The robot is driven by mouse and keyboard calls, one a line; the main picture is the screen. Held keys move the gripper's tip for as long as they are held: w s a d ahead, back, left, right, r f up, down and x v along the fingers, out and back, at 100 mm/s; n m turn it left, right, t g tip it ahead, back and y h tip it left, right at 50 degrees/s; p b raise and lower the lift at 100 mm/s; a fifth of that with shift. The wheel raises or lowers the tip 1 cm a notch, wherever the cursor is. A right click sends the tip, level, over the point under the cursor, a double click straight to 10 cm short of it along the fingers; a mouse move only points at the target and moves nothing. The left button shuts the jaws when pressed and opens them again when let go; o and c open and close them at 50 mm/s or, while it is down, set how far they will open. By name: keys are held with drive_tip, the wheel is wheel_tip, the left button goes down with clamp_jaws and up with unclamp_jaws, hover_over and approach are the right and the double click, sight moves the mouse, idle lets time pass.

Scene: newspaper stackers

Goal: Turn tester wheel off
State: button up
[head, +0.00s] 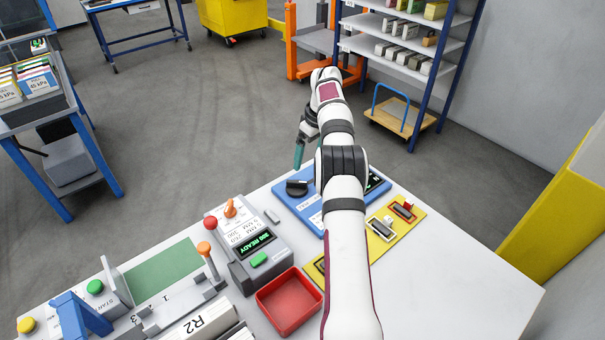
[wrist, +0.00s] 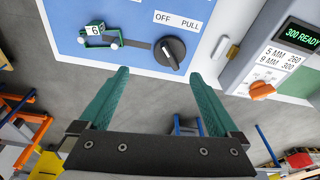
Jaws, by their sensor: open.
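The tester is a blue panel (head: 310,206) on the white table, partly hidden behind my arm in the head view. Its black wheel (head: 297,187) sits near the panel's far left corner. In the wrist view the black wheel (wrist: 169,53) has a light pointer line, with a label reading "OFF" and "PULL" (wrist: 177,22) beside it. My gripper (wrist: 162,80) is open and empty, its two green fingers apart. The wheel lies just beyond the gap between the fingertips, and I see no contact. In the head view my gripper (head: 300,160) hangs beyond the table's far edge, near the wheel.
A grey device with a "300 READY" display (head: 255,243) and orange knob stands left of the panel. A red tray (head: 290,301) and a yellow board (head: 400,222) are nearby. A green-ended slider marked "6" (wrist: 97,34) is close to the wheel.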

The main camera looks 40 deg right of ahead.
drive_tip(key=s+a+r+m+h, duration=0.2)
drive_tip(key=a+r+m+h, duration=0.25)
drive_tip(key=a+m, duration=0.4)
drive_tip(key=m+t, duration=0.1)
drive_tip(key=m, duration=0.1)
approach(296, 182)
drive_tip(key=shift+y, duration=0.35)
drive_tip(key=x, duration=0.8)
drive_tip(key=shift+d+f, duration=0.2)
drive_tip(key=shift+d, duration=0.3)
drive_tip(key=c, duration=1.2)
drive_tip(key=shift+c, duration=0.2)
